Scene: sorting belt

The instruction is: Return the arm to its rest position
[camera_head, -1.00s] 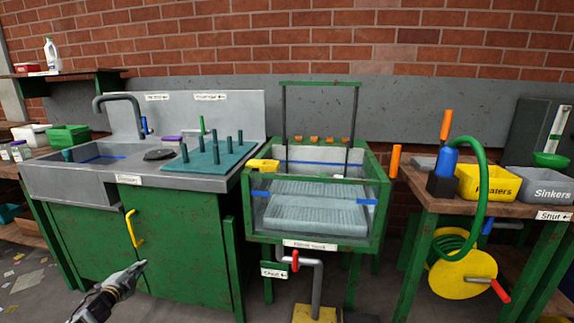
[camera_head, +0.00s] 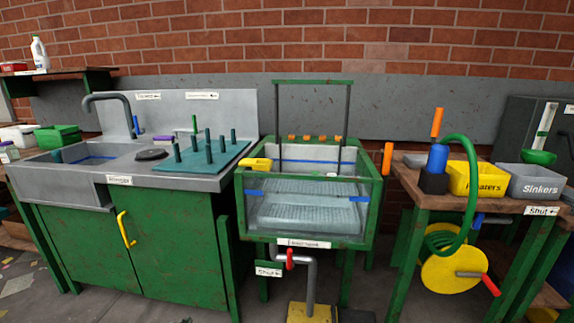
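Neither of my grippers can be made out in the head view now. A tiny dark shape shows at the bottom edge, left of centre, too small to identify. What my arms hold, if anything, is hidden.
A green sink cabinet (camera_head: 172,245) with a yellow handle (camera_head: 126,229) stands left. A glass-sided water tank (camera_head: 305,215) on a green frame is in the middle. Right, a wooden table (camera_head: 420,196) bears a yellow bin (camera_head: 474,181) and a grey Sinkers bin (camera_head: 536,183). A hose reel (camera_head: 452,272) hangs below.

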